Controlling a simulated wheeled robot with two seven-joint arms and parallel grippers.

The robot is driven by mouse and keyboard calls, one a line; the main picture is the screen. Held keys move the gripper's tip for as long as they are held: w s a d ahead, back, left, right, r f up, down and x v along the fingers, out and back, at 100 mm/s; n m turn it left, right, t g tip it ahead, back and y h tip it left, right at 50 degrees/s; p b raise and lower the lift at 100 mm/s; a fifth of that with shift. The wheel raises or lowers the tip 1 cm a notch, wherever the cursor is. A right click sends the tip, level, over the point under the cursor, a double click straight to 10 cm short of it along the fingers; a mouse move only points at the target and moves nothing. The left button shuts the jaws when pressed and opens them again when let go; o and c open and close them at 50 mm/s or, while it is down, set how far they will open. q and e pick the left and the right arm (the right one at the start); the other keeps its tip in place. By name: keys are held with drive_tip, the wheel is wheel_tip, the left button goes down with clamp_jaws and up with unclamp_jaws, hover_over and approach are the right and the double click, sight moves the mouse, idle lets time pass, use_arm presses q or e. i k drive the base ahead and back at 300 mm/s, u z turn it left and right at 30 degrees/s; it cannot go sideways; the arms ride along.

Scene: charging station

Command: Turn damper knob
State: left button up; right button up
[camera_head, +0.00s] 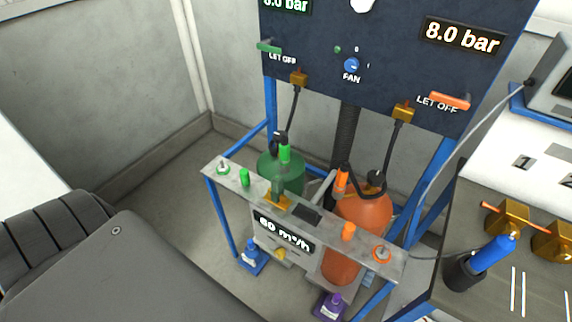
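No part labelled as a damper can be read. A yellow knob-like part (280,254) sits under the "60 m³/h" display (284,232) on the front of the blue-framed stand. Another yellow-brown part (277,201) is above that display, on the stand's grey top rail (325,221). A blue round knob (352,65) marked FAN is on the dark panel (310,35) behind. Neither of my grippers shows in the head view, and nothing is seen touching these parts.
A green cylinder (278,170) and an orange cylinder (362,217) with black hoses stand behind the rail. Green and orange LET OFF handles (268,47) (450,101) are on the panel. A bench with brass fittings (507,217) is at right. Floor left of the stand is clear.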

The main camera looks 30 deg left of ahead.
sight(280, 253)
drive_tip(key=u, duration=0.9)
drive_tip(key=k, duration=0.2)
drive_tip(key=u, duration=0.15)
